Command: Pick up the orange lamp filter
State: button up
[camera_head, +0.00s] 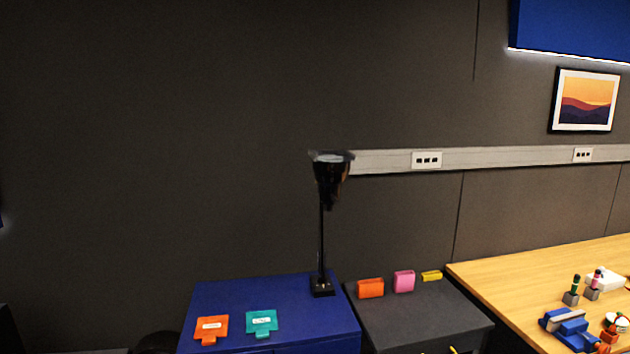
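The orange lamp filter (211,328) is a flat orange plate with a pale label and a short tab towards the front. It lies on the left part of the blue cabinet top (235,296). A teal filter (261,323) of similar shape lies just to its right, apart from it. A black lamp (331,180) on a thin upright pole stands at the right back of the same top. My gripper is not in view.
A dark grey cabinet (415,325) to the right carries an orange block (370,288), a pink block (404,281) and a yellow block (431,276). A wooden table (530,270) further right holds several small items. A dark wall closes off the back.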

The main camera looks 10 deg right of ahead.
aim_at(207, 329)
jog(key=u, duration=0.45)
jog(key=i+l+u, duration=1.2)
jog(key=l+u, duration=0.15)
jog(key=l, duration=0.2)
jog(key=i+l, duration=0.1)
jog(key=l, duration=0.15)
jog(key=i+l, duration=0.15)
jog(key=l, duration=0.15)
